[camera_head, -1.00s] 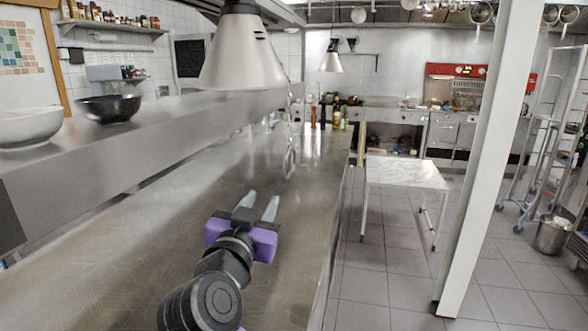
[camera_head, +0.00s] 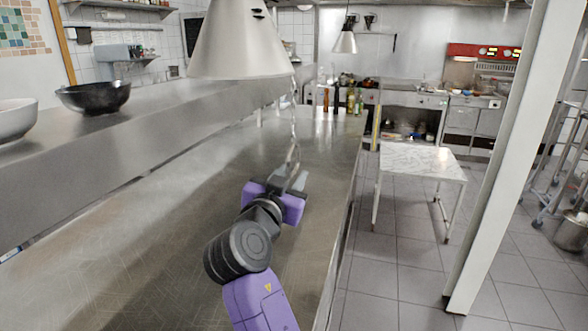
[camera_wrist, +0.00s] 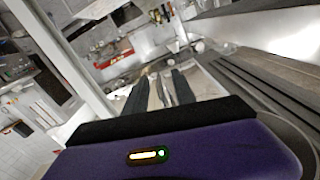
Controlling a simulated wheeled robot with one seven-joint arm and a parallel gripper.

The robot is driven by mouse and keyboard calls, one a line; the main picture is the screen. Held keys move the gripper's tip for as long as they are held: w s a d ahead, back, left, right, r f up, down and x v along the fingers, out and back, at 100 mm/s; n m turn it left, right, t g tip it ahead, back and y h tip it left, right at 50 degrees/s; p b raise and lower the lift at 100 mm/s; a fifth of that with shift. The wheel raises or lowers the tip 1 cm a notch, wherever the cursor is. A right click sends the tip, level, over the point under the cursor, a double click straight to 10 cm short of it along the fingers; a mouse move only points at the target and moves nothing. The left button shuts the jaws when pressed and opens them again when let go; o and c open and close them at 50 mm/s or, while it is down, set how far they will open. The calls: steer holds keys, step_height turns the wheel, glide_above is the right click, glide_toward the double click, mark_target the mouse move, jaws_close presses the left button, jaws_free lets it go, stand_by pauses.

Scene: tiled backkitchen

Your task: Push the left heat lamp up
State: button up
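The left heat lamp (camera_head: 238,42), a large pale metal cone-shaped shade, hangs at the top of the head view, over the edge of the raised shelf. Its top is cut off by the frame. A second, smaller-looking heat lamp (camera_head: 344,42) hangs farther back to the right. My gripper (camera_head: 289,179) is below and to the right of the left lamp's rim in the head view, over the steel counter, pointing away from the camera. Its fingers also show in the wrist view (camera_wrist: 160,92), apart. I see no contact with either lamp.
The steel counter (camera_head: 170,240) is mostly clear. A raised steel shelf (camera_head: 150,122) on the left holds a black bowl (camera_head: 93,97) and a white bowl (camera_head: 14,120). Bottles (camera_head: 352,103) stand at the far end.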

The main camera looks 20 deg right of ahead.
steer(key=shift+x, duration=0.95)
steer(key=shift+c, duration=0.4)
jaws_close()
steer(key=shift+d+f, duration=0.1)
stand_by(0.3)
